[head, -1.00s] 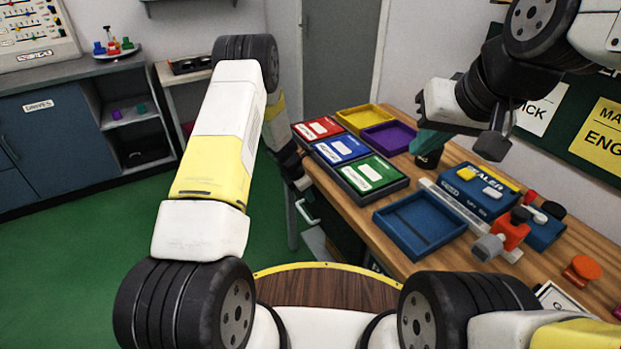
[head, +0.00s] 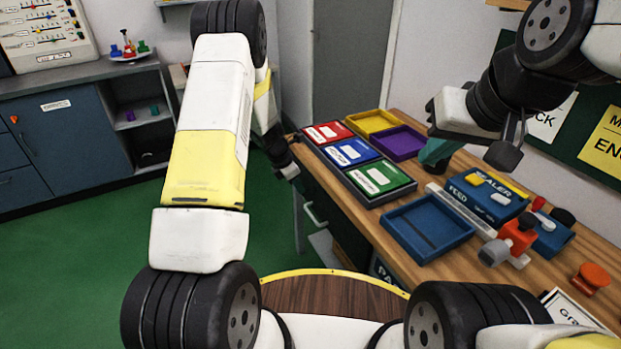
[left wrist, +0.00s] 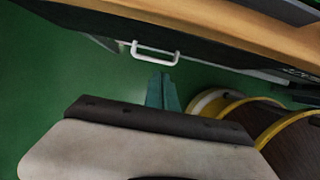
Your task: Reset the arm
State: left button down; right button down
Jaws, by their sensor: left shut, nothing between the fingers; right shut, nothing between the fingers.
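My left arm rises on the left of the head view and bends down beyond its elbow. Its gripper (head: 296,180) hangs beside the near left corner of the wooden table, small and partly dark there. In the left wrist view its teal fingers (left wrist: 162,92) are together, with nothing between them, above the green floor and near a white drawer handle (left wrist: 155,52). My right arm comes in from the upper right. Its teal gripper (head: 436,152) points down over the table, right of the purple tray, shut and empty; its fingertips are partly hard to make out.
The wooden table (head: 420,262) carries red, blue and green labelled boxes, a yellow tray (head: 371,122), a purple tray (head: 399,142), an empty blue tray (head: 427,228) and a blue sealer (head: 487,198). A cabinet (head: 70,140) stands at left. Green floor (head: 60,260) is clear between.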

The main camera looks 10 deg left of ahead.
pick_arm(q)
jog(key=s+d+r+m, duration=0.1)
jog(key=s+r+m, duration=0.25)
jog(key=r, duration=0.55)
jog(key=s+r+m+t, duration=0.1)
jog(key=s+r+m, duration=0.25)
jog(key=r, duration=0.45)
jog(key=s+d+r+m, duration=0.1)
jog(key=s+r+m, duration=0.25)
jog(key=r, duration=0.55)
jog(key=s+a+r+m+t, duration=0.1)
jog(key=s+r+m, duration=0.2)
jog(key=s+m, duration=0.2)
jog(key=s+a+r+m+t+y, duration=0.1)
jog(key=s+r+m, duration=0.3)
jog(key=s, duration=0.5)
jog(key=s+a+r+m, duration=0.1)
jog(key=s+r+m, duration=0.3)
jog(key=s+m, duration=0.2)
jog(key=shift+s+a+t, duration=0.3)
jog(key=shift+s+t, duration=0.1)
jog(key=shift+s, duration=0.5)
